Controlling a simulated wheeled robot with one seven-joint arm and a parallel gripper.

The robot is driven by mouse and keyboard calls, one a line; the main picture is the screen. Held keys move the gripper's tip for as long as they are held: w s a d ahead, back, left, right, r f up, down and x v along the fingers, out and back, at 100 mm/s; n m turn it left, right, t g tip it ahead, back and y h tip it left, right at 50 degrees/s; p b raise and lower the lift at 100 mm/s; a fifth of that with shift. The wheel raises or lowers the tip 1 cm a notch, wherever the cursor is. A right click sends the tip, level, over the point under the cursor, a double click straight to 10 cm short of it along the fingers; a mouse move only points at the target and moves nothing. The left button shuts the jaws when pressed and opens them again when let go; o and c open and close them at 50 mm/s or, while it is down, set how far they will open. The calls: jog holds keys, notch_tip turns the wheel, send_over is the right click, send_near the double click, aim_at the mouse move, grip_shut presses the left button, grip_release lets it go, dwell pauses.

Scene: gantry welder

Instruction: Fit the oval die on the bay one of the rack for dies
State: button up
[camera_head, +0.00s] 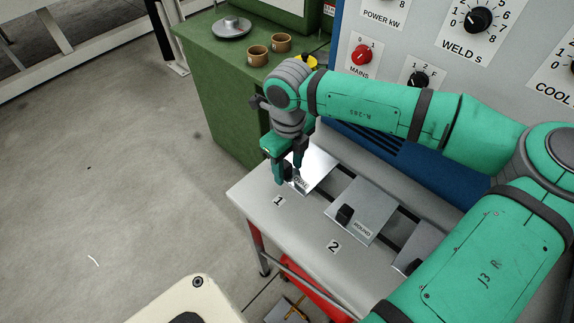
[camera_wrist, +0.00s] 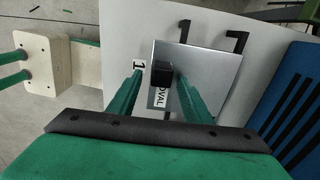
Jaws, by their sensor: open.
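The oval die is a bright silver plate (camera_head: 318,168) with a black knob and an "OVAL" label. It lies on the rack table (camera_head: 262,190) at the number 1 mark (camera_head: 278,201). In the wrist view the plate (camera_wrist: 215,75) lies over two dark rails, with its black knob (camera_wrist: 162,73) and label near its left edge. I cannot tell whether the plate is fully seated. My gripper (camera_head: 287,168) points down over the knob. In the wrist view its open fingers (camera_wrist: 160,76) stand on either side of the knob, with gaps showing.
The round die (camera_head: 370,215) lies at the number 2 mark (camera_head: 333,246). A third plate (camera_head: 413,245) is partly hidden by my arm. The blue and grey welder panel (camera_head: 440,45) stands behind. A green cabinet (camera_head: 215,95) stands beyond the table. The floor at left is clear.

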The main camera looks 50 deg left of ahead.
notch_tip(320, 180, up, 11)
jog(key=shift+f, duration=0.15)
dwell(0.4)
